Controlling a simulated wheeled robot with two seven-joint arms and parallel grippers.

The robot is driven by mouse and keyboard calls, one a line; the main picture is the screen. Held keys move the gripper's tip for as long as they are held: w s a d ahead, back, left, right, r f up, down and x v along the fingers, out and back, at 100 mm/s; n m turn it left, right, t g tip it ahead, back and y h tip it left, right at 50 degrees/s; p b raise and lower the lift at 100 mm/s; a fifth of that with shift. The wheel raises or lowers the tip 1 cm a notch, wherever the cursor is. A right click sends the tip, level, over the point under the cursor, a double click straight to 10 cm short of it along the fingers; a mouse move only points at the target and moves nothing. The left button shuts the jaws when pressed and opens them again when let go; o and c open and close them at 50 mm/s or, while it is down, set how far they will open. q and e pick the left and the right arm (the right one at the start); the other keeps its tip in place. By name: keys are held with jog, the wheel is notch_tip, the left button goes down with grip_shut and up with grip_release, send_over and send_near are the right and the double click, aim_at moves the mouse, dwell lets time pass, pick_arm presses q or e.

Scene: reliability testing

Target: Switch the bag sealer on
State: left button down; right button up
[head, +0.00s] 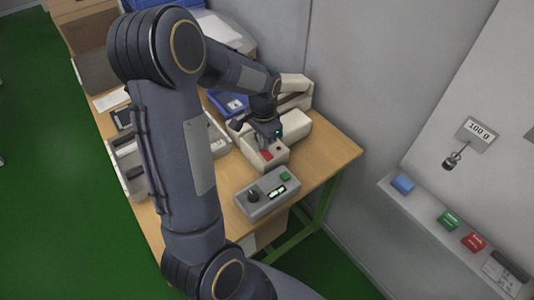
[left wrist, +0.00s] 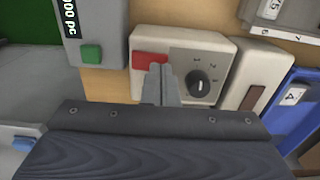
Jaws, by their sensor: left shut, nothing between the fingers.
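The bag sealer appears to be the cream box with a red switch and a dial. In the left wrist view, its red switch (left wrist: 149,60) is at the left of its top and its black dial (left wrist: 199,81) is on a grey panel to the right. In the head view the sealer (head: 273,159) stands on the wooden table, partly hidden under my left gripper (head: 267,145). In the left wrist view my left gripper (left wrist: 158,70) is shut and empty, its fingertips overlapping the red switch's lower right edge. I cannot tell whether they touch. My right gripper is out of view.
A grey box (head: 267,193) with a knob, display and green button stands in front of the sealer. Blue bins (head: 229,102) are behind. A wall shelf (head: 425,214) at right holds blue, green and red blocks. Bare table (head: 338,150) lies right of the sealer.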

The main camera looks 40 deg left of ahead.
pick_arm(q)
jog(key=shift+f+b, duration=0.4)
jog(key=shift+f, duration=0.25)
jog(key=shift+r+p, duration=2.85)
jog(key=shift+r, duration=0.75)
notch_tip(320, 180, up, 5)
jog(key=n+t+h, duration=0.1)
send_over(265, 164)
jog(key=s+d+r+n+t+h, duration=0.1)
jog(key=s+d+r+n+t, duration=0.1)
jog(key=s+d, duration=0.3)
jog(key=s+d+r+n+t+h, duration=0.1)
jog(key=s+d+r, duration=0.3)
jog(key=s, duration=0.6)
jog(key=shift+d+n+t+h, duration=0.45)
jog(key=shift+d+t, duration=0.35)
jog(key=shift+d, duration=0.4)
